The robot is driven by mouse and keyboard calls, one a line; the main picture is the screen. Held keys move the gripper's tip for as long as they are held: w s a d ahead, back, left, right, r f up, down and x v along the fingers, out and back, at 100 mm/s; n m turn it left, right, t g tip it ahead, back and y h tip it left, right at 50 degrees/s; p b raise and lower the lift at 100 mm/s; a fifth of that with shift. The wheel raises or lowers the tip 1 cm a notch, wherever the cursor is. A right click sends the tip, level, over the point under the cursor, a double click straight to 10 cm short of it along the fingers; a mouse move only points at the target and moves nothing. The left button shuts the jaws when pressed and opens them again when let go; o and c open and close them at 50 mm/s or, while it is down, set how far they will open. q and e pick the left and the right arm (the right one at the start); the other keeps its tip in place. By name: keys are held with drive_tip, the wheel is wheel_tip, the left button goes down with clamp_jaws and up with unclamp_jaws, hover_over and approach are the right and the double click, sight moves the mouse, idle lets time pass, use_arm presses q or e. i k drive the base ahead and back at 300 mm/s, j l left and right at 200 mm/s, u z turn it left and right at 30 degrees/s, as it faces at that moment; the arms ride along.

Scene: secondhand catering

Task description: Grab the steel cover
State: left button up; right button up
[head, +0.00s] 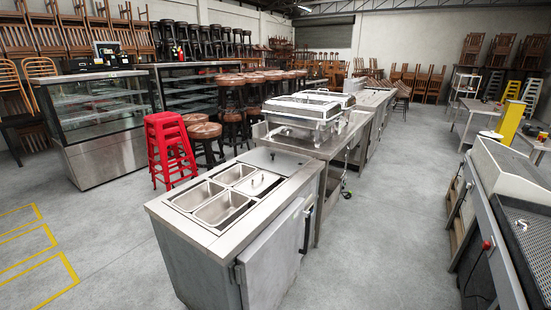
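A small steel cover (257,184) with a handle on top lies in the pan section of the steel counter (265,212) in the middle foreground. Open steel pans sit beside it: one on the left (198,196), one at the back (235,174) and one in front (221,208). A flat steel panel (278,162) lies on the counter behind the cover. Neither of my grippers is in view, and nothing touches the cover.
Chafing dishes (303,113) stand on a steel table behind the counter. Red stacked stools (169,145) and a glass display case (98,120) are at the left. Steel equipment (500,185) lines the right. The grey floor (396,220) between is clear.

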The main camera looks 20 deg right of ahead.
sight(286, 164)
drive_tip(key=i+l, duration=0.25)
drive_tip(key=l, duration=0.15)
drive_tip(key=i+l, duration=0.25)
drive_tip(key=l, duration=0.15)
drive_tip(key=i+l, duration=0.3)
drive_tip(key=l, duration=0.1)
